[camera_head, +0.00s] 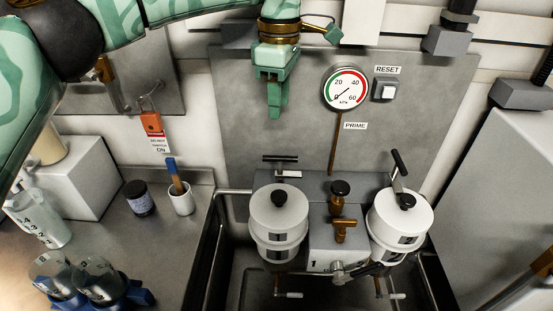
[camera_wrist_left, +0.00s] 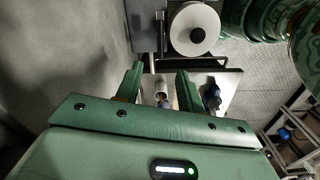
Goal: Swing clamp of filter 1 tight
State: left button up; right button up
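Two white filter housings with black lid knobs stand in the sink, the left filter (camera_head: 279,211) and the right filter (camera_head: 400,221). A "1" shows on the block between them, below the left filter's right side. The left clamp's black bar (camera_head: 280,158) lies level behind the left lid, clear of its knob. The right clamp's black handle (camera_head: 399,163) stands tilted above the right lid. My green left gripper (camera_head: 274,105) hangs above and behind the left clamp, apart from it. In the left wrist view its fingers (camera_wrist_left: 158,85) are spread and empty. My right gripper is not visible.
A gauge (camera_head: 345,89) and reset button (camera_head: 387,91) are on the back panel. A brush cup (camera_head: 181,201) and dark jar (camera_head: 139,198) stand on the left counter.

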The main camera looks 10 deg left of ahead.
aim_at(280, 160)
pick_arm(q)
notch_tip(280, 160, down, 16)
jog(key=b, duration=0.4)
jog(key=shift+d+r+b, duration=0.1)
jog(key=shift+r+b, duration=0.05)
jog(key=shift+b, duration=0.15)
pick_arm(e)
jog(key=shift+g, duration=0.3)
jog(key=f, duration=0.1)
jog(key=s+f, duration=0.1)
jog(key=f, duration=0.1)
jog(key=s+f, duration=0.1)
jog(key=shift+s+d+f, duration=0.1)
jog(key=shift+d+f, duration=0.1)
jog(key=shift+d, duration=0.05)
